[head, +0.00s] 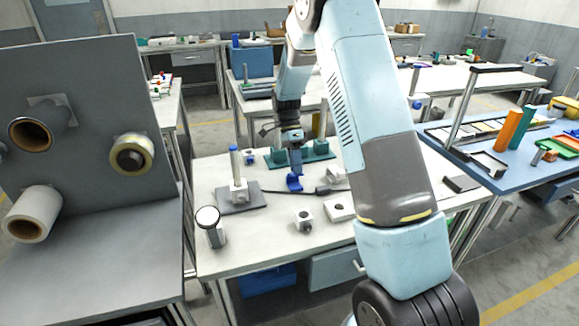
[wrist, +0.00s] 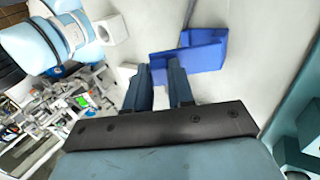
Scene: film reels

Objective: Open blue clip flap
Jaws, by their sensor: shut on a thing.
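The blue clip (head: 294,184) lies on the white workbench, near its middle, in the head view. In the wrist view the blue clip (wrist: 205,55) shows a broad part on the right and a thin flap reaching left across my fingertips. My gripper (head: 295,170) comes down on the clip from above. In the wrist view my two dark blue fingers (wrist: 160,72) end at the flap and are shut on it, with a small gap between them. The fingertips partly hide the flap's lower edge, and its exact angle is hard to tell.
A dark cable with a black connector (head: 322,191) runs beside the clip. A grey plate with a blue-topped post (head: 236,170) stands to the left, a teal fixture (head: 318,151) behind.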

